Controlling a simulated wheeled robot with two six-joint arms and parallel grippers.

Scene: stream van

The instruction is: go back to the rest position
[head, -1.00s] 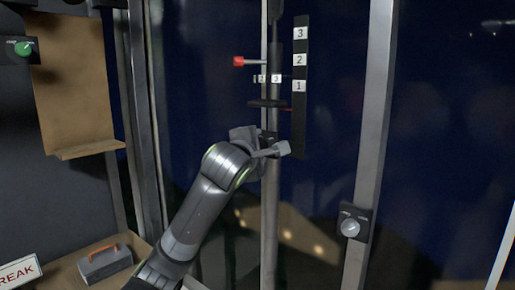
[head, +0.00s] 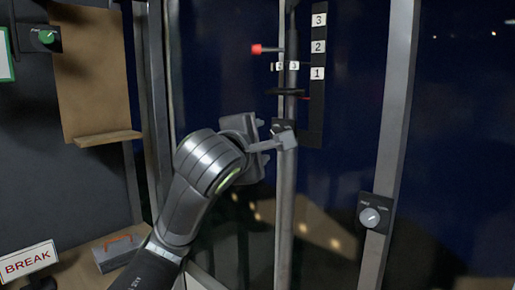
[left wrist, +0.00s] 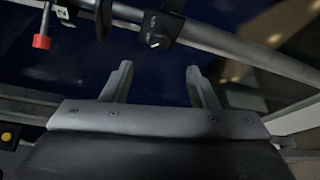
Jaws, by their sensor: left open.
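My left gripper (head: 275,141) is raised in front of the upright metal pole (head: 284,215) in the head view. It overlaps the pole in the picture, and I cannot tell whether it touches. In the left wrist view its two fingers (left wrist: 158,85) stand apart with nothing between them. A black dial (left wrist: 157,33) shows beyond the fingertips, and a red-tipped lever (left wrist: 41,41) is at the upper left. The head view shows the red-tipped lever (head: 257,49) on the pole above the gripper. My right gripper is in neither view.
A numbered black strip (head: 318,75) hangs beside the pole. A metal post (head: 398,110) at right carries a knob (head: 370,217). A grey toolbox (head: 117,252) and a BREAK sign (head: 28,263) are at lower left. A brown board (head: 92,75) with a ledge hangs at upper left.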

